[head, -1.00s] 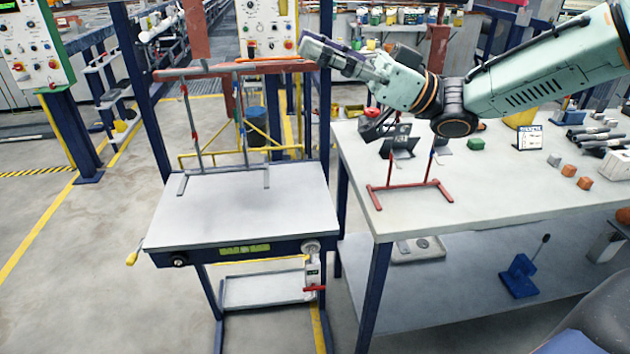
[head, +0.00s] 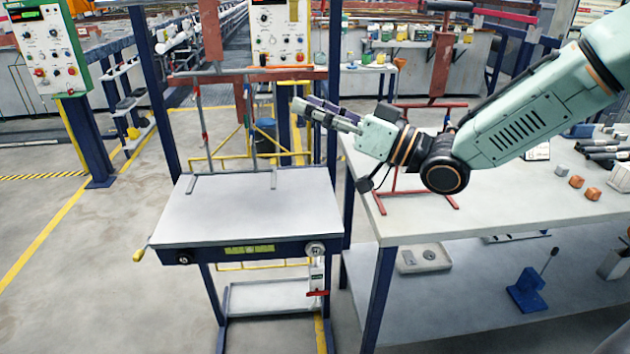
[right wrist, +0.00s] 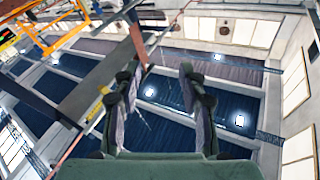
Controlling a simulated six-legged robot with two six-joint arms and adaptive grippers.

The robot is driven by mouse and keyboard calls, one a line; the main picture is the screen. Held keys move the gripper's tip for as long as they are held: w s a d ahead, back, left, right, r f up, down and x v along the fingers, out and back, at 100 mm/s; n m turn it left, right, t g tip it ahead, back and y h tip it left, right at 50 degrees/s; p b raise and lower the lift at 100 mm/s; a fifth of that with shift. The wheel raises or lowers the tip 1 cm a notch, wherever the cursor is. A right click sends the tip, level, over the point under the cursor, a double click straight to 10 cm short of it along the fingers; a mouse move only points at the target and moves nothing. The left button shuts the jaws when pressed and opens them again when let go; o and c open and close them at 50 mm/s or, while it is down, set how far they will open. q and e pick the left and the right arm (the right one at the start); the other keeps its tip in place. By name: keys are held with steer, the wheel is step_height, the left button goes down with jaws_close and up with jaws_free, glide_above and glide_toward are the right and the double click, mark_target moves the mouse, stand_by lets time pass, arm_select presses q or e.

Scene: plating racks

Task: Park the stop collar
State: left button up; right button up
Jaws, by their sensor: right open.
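A grey rack (head: 199,128) stands on the small table (head: 240,205); it has two upright posts and a crossbar (head: 245,71) on top. A small red part shows on its left post (head: 204,137). I cannot tell for sure whether this or another small part is the stop collar. My right gripper (head: 297,106) comes in from the right, level and pointing left, just right of the rack's right post and below the crossbar. It is open and empty; the right wrist view shows its two fingers (right wrist: 158,95) apart with nothing between. My left gripper is not in view.
A red rack (head: 425,194) stands on the bigger table (head: 520,215) at the right, partly hidden by my right arm. Orange blocks (head: 592,194) lie farther right. The small table's front has a knob (head: 315,248). Its top is clear in front of the rack.

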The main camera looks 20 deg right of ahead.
step_height(320, 180, down, 13)
steer(key=m+h+b, duration=0.2)
steer(key=m+h, duration=0.1)
steer(key=h, duration=0.1)
steer(key=shift+w+a+r+m+h, duration=0.2)
steer(key=shift+m+h, duration=0.2)
steer(key=shift+s+r, duration=0.1)
steer(key=shift+c, duration=0.3)
